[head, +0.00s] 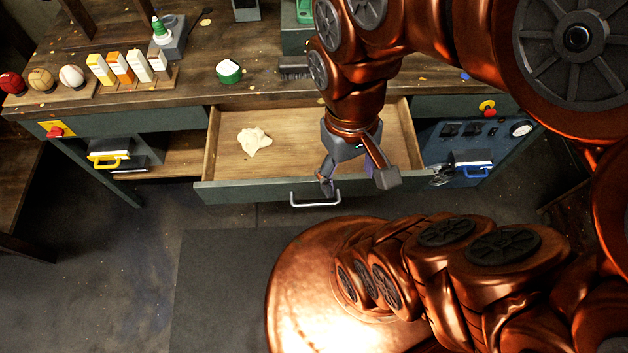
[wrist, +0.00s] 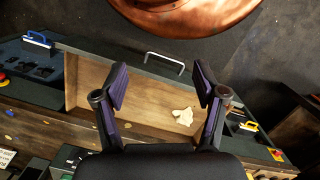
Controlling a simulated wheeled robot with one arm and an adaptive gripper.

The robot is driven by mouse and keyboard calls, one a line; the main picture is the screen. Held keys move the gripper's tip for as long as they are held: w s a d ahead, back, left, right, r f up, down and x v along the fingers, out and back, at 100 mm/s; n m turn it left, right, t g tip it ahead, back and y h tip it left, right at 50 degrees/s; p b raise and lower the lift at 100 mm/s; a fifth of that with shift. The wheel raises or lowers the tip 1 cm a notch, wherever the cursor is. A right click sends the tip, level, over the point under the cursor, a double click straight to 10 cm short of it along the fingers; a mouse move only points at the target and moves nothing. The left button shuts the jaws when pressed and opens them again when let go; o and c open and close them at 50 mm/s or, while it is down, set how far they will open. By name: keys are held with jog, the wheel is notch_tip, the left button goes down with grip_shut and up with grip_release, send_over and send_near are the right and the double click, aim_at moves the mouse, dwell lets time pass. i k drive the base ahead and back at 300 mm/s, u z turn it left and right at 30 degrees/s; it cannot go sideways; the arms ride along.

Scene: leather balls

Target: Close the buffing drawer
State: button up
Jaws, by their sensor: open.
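The buffing drawer (head: 215,150) stands pulled out from the middle of the workbench, with a bare wooden inside and a green front. A crumpled cream cloth (head: 254,141) lies in it on the left. A silver bar handle (head: 315,199) is on the drawer front. My gripper (head: 357,182) is open and empty, above the right part of the drawer near its front edge. In the wrist view, its two purple-padded fingers (wrist: 163,88) are spread apart, with the handle (wrist: 165,61) beyond them and the cloth (wrist: 183,116) beside the right finger. Whether a finger touches the drawer front I cannot tell.
The bench top (head: 200,90) holds several balls, small cartons, a green-and-white tub (head: 228,71) and a brush (head: 294,68). A control panel (head: 465,146) with a blue handle is right of the drawer. A yellow handle (head: 108,160) is at left. Floor before the drawer's left part is clear.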

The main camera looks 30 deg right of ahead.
aim_at(284, 170)
jog(key=z, duration=1.45)
jog(key=k, duration=1)
jog(key=u, duration=1.45)
